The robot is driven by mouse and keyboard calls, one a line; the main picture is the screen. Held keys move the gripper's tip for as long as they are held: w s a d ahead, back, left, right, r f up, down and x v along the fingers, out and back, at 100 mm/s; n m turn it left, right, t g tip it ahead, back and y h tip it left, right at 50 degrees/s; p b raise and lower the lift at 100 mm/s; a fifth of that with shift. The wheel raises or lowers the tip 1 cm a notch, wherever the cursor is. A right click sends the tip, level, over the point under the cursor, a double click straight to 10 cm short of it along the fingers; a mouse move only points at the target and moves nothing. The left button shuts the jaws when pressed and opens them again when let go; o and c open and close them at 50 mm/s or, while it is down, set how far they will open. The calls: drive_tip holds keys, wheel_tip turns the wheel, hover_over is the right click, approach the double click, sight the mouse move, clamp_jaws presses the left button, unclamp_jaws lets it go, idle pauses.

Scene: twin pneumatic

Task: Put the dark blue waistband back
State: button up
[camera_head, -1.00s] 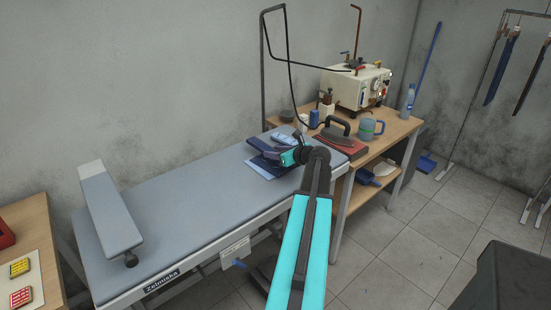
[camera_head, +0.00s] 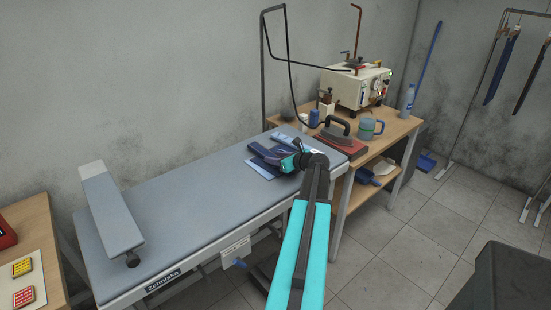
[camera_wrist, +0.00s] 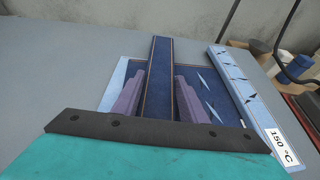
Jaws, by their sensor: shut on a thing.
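The dark blue waistband (camera_wrist: 158,75) is a long strip with orange stitching along its edges. In the wrist view it runs between the two purple fingers of my gripper (camera_wrist: 152,95), which is shut on it. Below it lies a dark blue piece (camera_wrist: 203,90) with light blue diamond marks on a light blue sheet (camera_wrist: 112,85). In the head view my gripper (camera_head: 278,158) is at the right end of the grey ironing board (camera_head: 190,205), over the sheet. Whether the waistband touches the piece below is unclear.
A light blue strip (camera_wrist: 240,85) with dark marks and a "150 °C" label lies to the right. An iron (camera_head: 335,129) rests on a red pad on the wooden table, near a mug (camera_head: 369,128) and steam generator (camera_head: 356,86). A sleeve board (camera_head: 110,212) stands left.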

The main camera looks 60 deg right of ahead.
drive_tip(key=shift+f, duration=0.3)
drive_tip(key=o, duration=1.1)
drive_tip(key=shift+c, duration=0.2)
drive_tip(key=shift+r, duration=0.15)
drive_tip(key=shift+b+v, duration=1.05)
drive_tip(key=shift+v, duration=5)
